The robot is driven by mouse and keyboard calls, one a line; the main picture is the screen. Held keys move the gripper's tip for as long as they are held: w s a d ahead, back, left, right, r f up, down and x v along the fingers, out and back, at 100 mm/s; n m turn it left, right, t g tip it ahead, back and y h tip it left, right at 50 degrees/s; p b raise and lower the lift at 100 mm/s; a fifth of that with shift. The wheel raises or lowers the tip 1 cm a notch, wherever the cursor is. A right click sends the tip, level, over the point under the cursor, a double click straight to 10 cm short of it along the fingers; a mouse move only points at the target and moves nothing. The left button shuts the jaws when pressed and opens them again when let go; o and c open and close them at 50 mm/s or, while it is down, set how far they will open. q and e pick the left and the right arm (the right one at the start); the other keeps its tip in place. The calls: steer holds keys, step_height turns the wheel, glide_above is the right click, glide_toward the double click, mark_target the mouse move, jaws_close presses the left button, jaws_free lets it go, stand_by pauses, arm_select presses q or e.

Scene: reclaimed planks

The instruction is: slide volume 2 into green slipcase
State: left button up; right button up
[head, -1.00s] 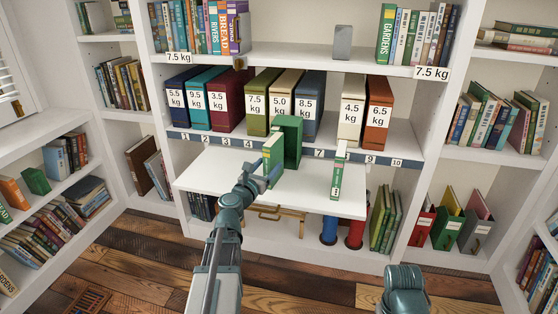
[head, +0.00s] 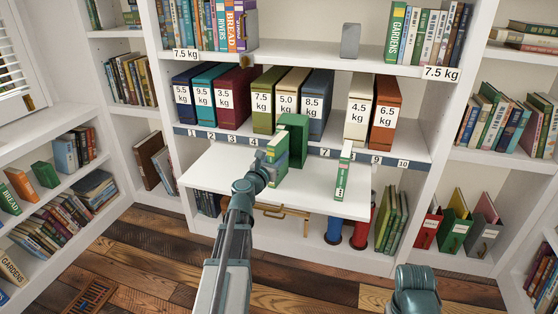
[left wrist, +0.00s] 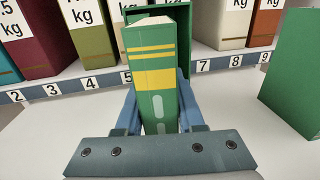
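My left gripper (head: 272,170) is shut on a green book with yellow bands (head: 277,150). The book stands upright; in the left wrist view (left wrist: 155,75) its spine faces me between the two blue fingers. The green slipcase (head: 296,130) stands on the white pull-out board directly behind the book; its edges also show behind the book in the left wrist view (left wrist: 185,18). The book hides much of the slipcase's opening, so I cannot tell whether its far edge is inside. The volume number is not readable.
Another green volume (head: 343,172) with dots on its spine stands on the board (head: 225,178) to the right. Weight-labelled cases, such as the olive one (head: 265,100) and cream one (head: 357,108), line the shelf behind. The board's left part is clear.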

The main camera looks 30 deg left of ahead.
arm_select(q)
jaws_close()
steer(key=shift+r, duration=0.15)
arm_select(e)
steer(key=shift+r, duration=0.2)
